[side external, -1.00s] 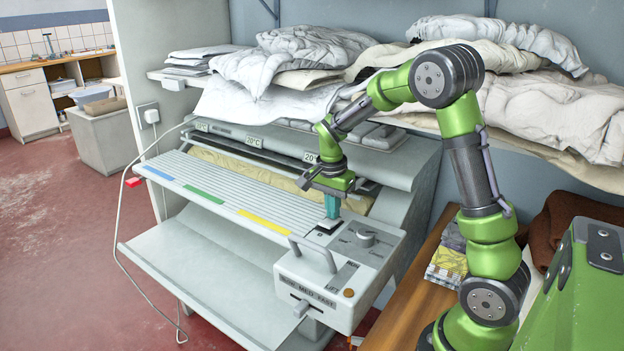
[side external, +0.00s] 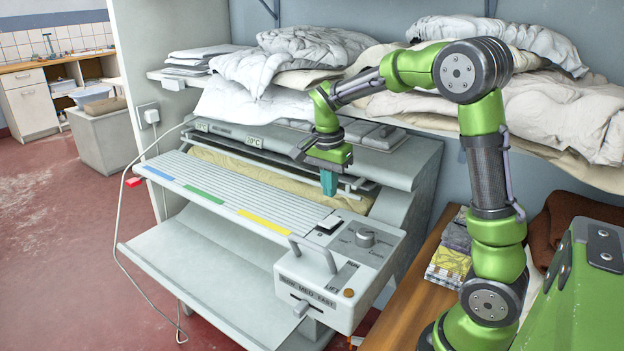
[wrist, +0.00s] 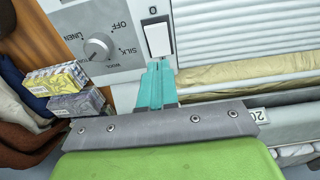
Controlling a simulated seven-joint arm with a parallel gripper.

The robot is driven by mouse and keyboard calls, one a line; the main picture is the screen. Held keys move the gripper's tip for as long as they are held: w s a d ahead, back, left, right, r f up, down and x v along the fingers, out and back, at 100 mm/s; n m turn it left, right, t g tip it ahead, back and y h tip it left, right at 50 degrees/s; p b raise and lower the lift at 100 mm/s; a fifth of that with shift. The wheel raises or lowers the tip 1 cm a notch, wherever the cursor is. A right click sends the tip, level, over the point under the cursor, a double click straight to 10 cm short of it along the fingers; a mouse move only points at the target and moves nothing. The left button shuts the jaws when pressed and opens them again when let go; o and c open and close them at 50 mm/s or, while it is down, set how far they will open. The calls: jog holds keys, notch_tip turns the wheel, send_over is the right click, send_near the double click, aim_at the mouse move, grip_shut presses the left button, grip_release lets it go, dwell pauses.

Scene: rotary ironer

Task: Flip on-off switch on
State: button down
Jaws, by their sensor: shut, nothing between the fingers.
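The on-off switch (side external: 329,222) is a white rocker in a dark frame on the ironer's top panel, at the end of the slatted board. It also shows in the wrist view (wrist: 158,40), with a "0" mark by its upper end there. I cannot tell which end is pressed in. My gripper (side external: 329,191) has teal fingers, shut and empty. In the side view it is above and behind the switch, apart from it. In the wrist view its fingertips (wrist: 160,66) appear just below the switch's lower end, pointing toward it.
A round dial (side external: 365,238) sits beside the switch, and a raised handle (side external: 313,252) stands at the panel's front. The padded roller (side external: 245,173) lies behind the slatted board (side external: 225,187). A shelf with piled linen (side external: 440,122) hangs above and behind the ironer.

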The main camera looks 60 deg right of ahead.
notch_tip(320, 180, up, 10)
jog(key=a, duration=0.1)
dwell(0.4)
jog(key=s+a+f+n+t+y, duration=0.3)
jog(key=s+a+n+t, duration=0.4)
jog(key=s+a+n, duration=0.6)
jog(key=a+n, duration=0.1)
jog(key=a, duration=0.2)
jog(key=shift+s, duration=0.35)
jog(key=shift+f, duration=0.1)
